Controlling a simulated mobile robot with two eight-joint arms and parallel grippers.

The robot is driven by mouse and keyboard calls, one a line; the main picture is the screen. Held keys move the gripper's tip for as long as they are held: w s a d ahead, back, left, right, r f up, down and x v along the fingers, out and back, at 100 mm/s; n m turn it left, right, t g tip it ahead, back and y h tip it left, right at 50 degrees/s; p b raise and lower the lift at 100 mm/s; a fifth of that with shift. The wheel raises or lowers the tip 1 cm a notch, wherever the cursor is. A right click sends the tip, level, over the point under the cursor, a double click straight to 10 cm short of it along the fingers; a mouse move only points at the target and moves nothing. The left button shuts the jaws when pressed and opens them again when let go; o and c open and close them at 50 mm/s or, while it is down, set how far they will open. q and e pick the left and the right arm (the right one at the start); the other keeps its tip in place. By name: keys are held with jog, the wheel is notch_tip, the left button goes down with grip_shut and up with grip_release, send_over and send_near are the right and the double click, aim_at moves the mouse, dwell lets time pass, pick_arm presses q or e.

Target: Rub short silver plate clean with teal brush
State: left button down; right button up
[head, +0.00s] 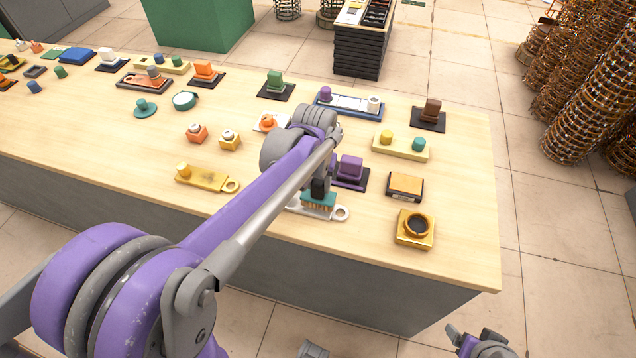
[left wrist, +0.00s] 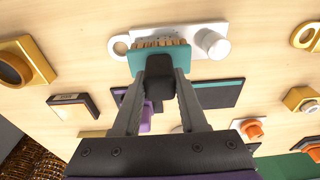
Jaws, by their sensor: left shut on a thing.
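The short silver plate (head: 325,211), pale with a ring at its right end, lies near the front edge of the table in the head view. In the left wrist view the plate (left wrist: 205,42) shows its ring at left and a round knob at right. The teal brush (head: 319,199) stands upright over it, tan bristles down at the plate's surface; whether they press on it I cannot tell. My left gripper (left wrist: 160,78) is shut on the brush's dark handle. My arm hides part of the plate in the head view. My right gripper (head: 480,343) is low at right, off the table.
A yellow plate with ring (head: 208,179) lies to the left. A purple block on a dark base (head: 350,170) stands just behind the brush. A tan-topped block (head: 405,186) and a gold block with a dark round opening (head: 415,228) stand to the right. Bare wood lies along the front.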

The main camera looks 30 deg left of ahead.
pick_arm(q)
jog(key=shift+s+d+r, duration=0.1)
jog(key=shift+s+d, duration=0.05)
jog(key=shift+s, duration=0.4)
jog(key=shift+s+d, duration=0.1)
jog(key=shift+s, duration=0.45)
jog(key=shift+w, duration=0.2)
jog(key=shift+w+a, duration=0.3)
jog(key=shift+w, duration=0.65)
jog(key=shift+s, duration=0.15)
jog(key=shift+s+d, duration=0.25)
jog(key=shift+s, duration=0.8)
jog(key=shift+w, duration=0.1)
